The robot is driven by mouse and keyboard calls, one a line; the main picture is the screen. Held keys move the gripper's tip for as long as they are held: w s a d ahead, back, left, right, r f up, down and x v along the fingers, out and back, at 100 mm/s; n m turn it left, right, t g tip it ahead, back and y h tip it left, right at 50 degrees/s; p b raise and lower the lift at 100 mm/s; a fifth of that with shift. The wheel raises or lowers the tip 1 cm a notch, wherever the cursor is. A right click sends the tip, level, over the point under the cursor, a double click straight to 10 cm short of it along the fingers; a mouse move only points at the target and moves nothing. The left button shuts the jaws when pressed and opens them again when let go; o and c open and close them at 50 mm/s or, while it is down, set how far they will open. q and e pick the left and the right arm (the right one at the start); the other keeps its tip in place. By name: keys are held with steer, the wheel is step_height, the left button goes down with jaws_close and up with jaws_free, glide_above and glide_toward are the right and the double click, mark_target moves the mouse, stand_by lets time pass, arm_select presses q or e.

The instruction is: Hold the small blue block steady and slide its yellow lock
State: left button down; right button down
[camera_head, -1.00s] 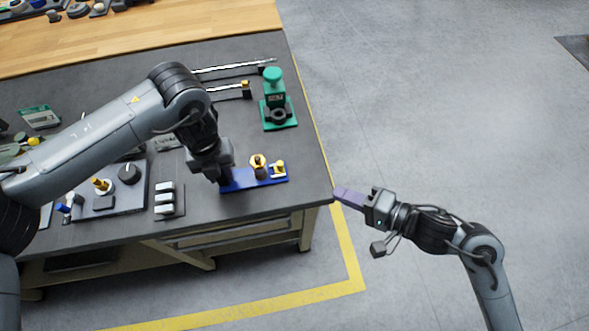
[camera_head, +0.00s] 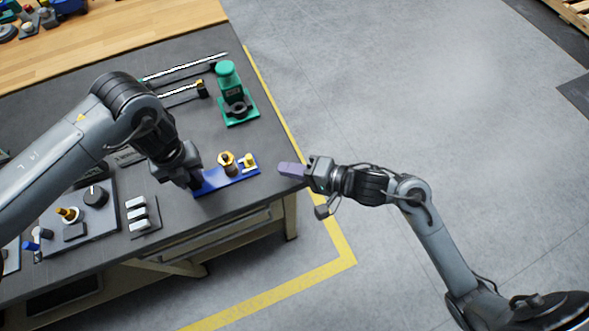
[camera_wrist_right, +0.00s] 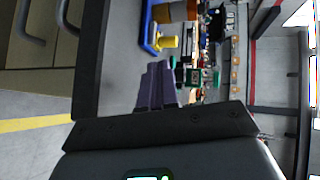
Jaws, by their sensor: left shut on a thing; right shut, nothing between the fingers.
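The small blue block (camera_head: 212,182) lies flat near the front right corner of the dark table. A brass valve piece (camera_head: 227,162) and the yellow lock (camera_head: 249,160) stand on it, the lock at its right end. My left gripper (camera_head: 194,186) is shut on the left end of the block; its fingertips are partly hidden. My right gripper (camera_head: 284,168) is shut and empty, its purple fingers pointing left at the table's right edge, apart from the lock. In the right wrist view, the purple fingers (camera_wrist_right: 156,88) point toward the yellow lock (camera_wrist_right: 166,42) and the blue block (camera_wrist_right: 147,27).
A green device (camera_head: 232,97) stands behind the block. Metal rods (camera_head: 182,94) lie further back. A panel with knobs (camera_head: 85,215) and white switches (camera_head: 138,213) are left of the block. Bare floor lies right of the table edge.

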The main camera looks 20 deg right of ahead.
mark_target(258, 173)
arm_select(q)
steer(key=shift+a+f, duration=0.15)
steer(key=shift+f, duration=0.15)
arm_select(e)
steer(key=x, duration=0.4)
steer(key=r+x, duration=0.1)
steer(key=x, duration=0.1)
steer(key=shift+w+a+f, duration=0.15)
steer(key=shift+w+a, duration=0.15)
steer(key=shift+a, duration=1.15)
steer(key=shift+s+d, duration=0.1)
steer(key=v, duration=1.3)
steer(key=shift+d+f, duration=0.25)
steer(key=shift+d, duration=0.1)
steer(key=shift+s, duration=0.15)
